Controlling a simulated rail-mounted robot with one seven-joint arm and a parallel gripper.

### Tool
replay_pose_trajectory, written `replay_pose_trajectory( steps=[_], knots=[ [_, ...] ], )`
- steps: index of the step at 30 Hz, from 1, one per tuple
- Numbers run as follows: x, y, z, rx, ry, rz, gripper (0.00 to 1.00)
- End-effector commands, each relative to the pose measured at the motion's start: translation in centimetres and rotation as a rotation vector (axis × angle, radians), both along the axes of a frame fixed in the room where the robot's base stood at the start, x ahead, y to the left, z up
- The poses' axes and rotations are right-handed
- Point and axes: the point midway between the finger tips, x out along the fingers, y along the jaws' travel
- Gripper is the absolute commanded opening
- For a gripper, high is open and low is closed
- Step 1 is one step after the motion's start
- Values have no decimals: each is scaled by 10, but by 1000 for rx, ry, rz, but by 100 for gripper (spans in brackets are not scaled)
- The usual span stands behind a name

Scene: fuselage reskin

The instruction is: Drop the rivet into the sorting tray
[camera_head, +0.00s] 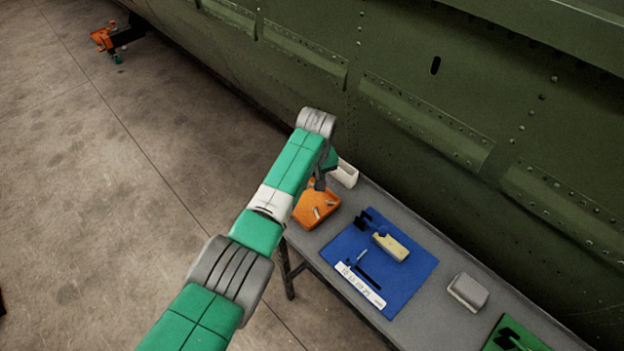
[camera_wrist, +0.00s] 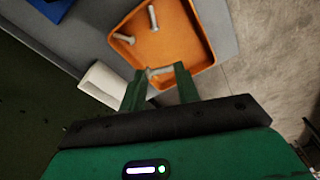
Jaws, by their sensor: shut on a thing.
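The orange sorting tray (camera_head: 331,213) stands at the left end of the grey bench, and it fills the upper middle of the wrist view (camera_wrist: 188,38). Two pale rivets, one (camera_wrist: 153,18) near the far side and one (camera_wrist: 124,38) near a side wall, lie in it. My gripper (camera_wrist: 160,74) is shut on another pale rivet (camera_wrist: 158,71), held crosswise between the green fingertips. The fingertips appear over the tray's near part. The height above the tray floor is hard to tell. In the head view my arm hides part of the tray.
A blue mat (camera_head: 335,247) with tools and a tan block (camera_head: 391,246) lies to the right. A grey box (camera_head: 467,292) and a green mat (camera_head: 500,335) are farther along the bench.

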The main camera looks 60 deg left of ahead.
Motion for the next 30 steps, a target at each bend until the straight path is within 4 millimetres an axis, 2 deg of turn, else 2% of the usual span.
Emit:
replay_pose_trajectory(
  steps=[1, 2, 3, 5, 6, 14, 24, 30],
  knots=[
    [0, 0, 1, 0, 0, 0, 11],
    [0, 0, 1, 0, 0, 0, 36],
    [0, 0, 1, 0, 0, 0, 43],
    [0, 0, 1, 0, 0, 0, 55],
    [0, 0, 1, 0, 0, 0, 57],
    [0, 0, 3, 0, 0, 0, 57],
    [0, -8, 65, 1, -1, -1, 57],
    [-1, -9, 78, 0, 0, -1, 57]
  ],
)
